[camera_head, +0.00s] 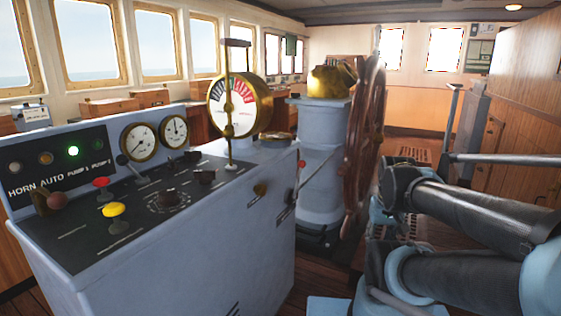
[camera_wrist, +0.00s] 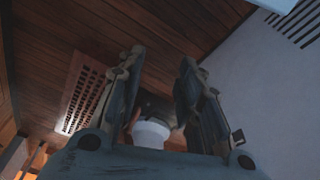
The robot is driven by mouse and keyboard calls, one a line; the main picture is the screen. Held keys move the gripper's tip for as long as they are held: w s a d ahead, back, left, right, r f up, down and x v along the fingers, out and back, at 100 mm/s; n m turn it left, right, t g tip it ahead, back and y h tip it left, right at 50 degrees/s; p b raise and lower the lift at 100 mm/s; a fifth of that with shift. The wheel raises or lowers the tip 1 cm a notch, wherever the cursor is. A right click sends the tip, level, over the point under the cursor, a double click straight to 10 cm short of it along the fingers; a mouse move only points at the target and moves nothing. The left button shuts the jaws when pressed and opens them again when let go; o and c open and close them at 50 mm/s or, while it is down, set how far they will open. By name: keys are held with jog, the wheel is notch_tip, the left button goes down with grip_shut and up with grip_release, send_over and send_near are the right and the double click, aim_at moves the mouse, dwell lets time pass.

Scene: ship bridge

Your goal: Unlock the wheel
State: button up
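The brown wooden ship's wheel (camera_head: 372,130) stands edge-on at the right side of a blue-grey pedestal (camera_head: 322,150) in the head view. A small red-tipped lever (camera_head: 301,164) sticks out at the right end of the console, left of the wheel. I cannot tell which part locks the wheel. My gripper (camera_wrist: 158,65) shows in the wrist view with its two fingers apart and nothing held between them. It faces the plank floor. In the head view my arm fills the lower right, and I cannot make out the fingers there.
The console (camera_head: 190,245) fills the left front, with gauges, a red knob (camera_head: 101,182), a yellow knob (camera_head: 113,210) and a tall telegraph dial (camera_head: 236,106). A wooden wall (camera_head: 525,90) stands at right. A floor grating (camera_wrist: 85,95) and a pale panel (camera_wrist: 255,90) show in the wrist view.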

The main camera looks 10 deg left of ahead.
jog(key=shift+w+d, duration=0.1)
jog(key=shift+w, duration=0.35)
jog(key=shift+o, duration=2.1)
jog(key=r, duration=0.1)
jog(key=w+r, duration=0.1)
jog(key=a+r, duration=0.1)
jog(key=shift+w+r+n, duration=0.15)
jog(key=shift+w+n, duration=0.05)
jog(key=shift+n, duration=0.2)
notch_tip(320, 180, up, 21)
jog(key=n+y, duration=0.4)
jog(key=n, duration=0.7)
send_over(303, 161)
jog(key=s+d, duration=0.3)
jog(key=d, duration=0.3)
jog(key=x, duration=1.6)
jog(key=shift+w+a+f, duration=0.1)
jog(key=shift+a+f, duration=0.1)
jog(key=shift+f, duration=0.15)
